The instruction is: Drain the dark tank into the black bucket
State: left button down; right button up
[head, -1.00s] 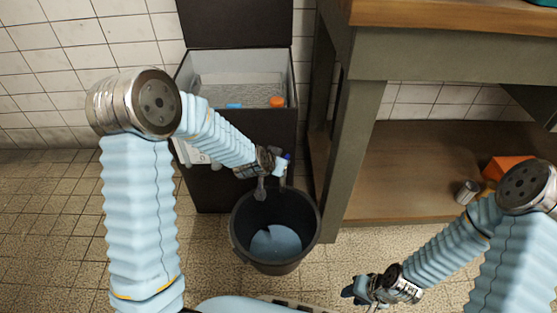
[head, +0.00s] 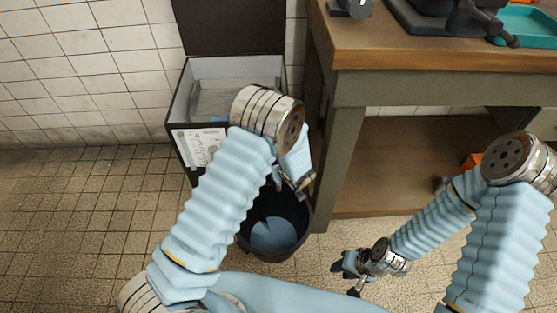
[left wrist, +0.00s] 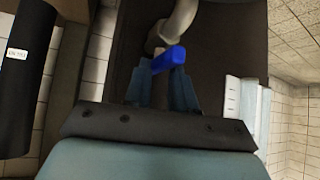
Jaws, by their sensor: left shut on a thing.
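The dark tank (head: 180,128) stands against the wall with its lid raised and a clear liquid-like surface inside. The black bucket (head: 243,243) stands on the floor in front of it, with a bluish surface inside. In the left wrist view, my left gripper (left wrist: 162,78) is shut on the blue handle (left wrist: 169,59) at the grey tap pipe (left wrist: 181,24). In the head view my left arm hides the tap and most of that gripper. I cannot see whether liquid is running. My right gripper (head: 349,276) is open and empty, above the floor right of the bucket.
A wooden workbench (head: 420,62) with a lower shelf (head: 385,195) stands right of the tank, its leg close to the bucket. A teal tray (head: 530,22) and dark equipment are on top. Tiled floor (head: 75,215) at the left is free.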

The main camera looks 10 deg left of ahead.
pick_arm(q)
jog(key=shift+a+n+y+p, duration=0.1)
jog(key=shift+n+y+p, duration=0.2)
jog(key=shift+n+p, duration=0.2)
jog(key=shift+g, duration=0.3)
jog(key=shift+s+f, duration=0.1)
jog(key=shift+f, duration=0.05)
jog(key=c, duration=1)
grip_release()
jog(key=shift+o, duration=0.2)
jog(key=shift+d+r, duration=0.3)
jog(key=v, duration=1.3)
jog(key=shift+s+p, duration=0.2)
jog(key=shift+p, duration=0.25)
